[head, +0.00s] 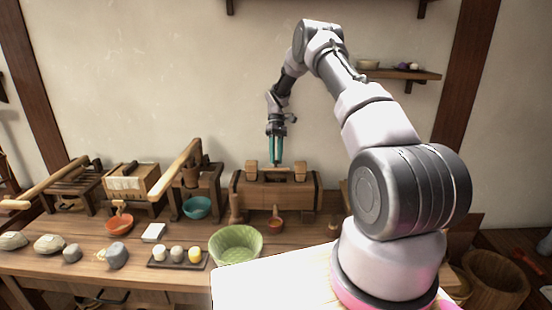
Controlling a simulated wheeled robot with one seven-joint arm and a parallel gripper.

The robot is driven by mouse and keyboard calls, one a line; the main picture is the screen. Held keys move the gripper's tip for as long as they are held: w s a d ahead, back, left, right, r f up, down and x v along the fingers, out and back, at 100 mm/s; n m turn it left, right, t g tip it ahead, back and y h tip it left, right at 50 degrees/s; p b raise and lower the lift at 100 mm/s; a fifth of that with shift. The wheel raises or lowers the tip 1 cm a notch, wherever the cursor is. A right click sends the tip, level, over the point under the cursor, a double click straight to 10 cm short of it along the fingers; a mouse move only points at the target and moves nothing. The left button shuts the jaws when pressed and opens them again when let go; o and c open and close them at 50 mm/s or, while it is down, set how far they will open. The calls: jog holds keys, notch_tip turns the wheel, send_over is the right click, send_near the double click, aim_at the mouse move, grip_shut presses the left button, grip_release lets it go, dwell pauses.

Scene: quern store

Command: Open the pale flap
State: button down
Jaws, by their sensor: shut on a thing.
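A wooden box (274,197) stands at the back of the table, in the middle of the head view. A pale strip on its top, between two wooden blocks, looks like the pale flap (284,168). It appears to lie roughly level, but it is small and its angle is hard to tell. My gripper (275,161) reaches down from above with its teal fingers at this strip. The fingers are close together and appear shut on the flap. The exact contact is too small to see clearly.
Wooden devices with long handles stand to the left. A wall shelf (402,74) hangs behind my arm.

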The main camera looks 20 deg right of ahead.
jog(key=c, duration=0.6)
grip_release()
notch_tip(320, 180, up, 10)
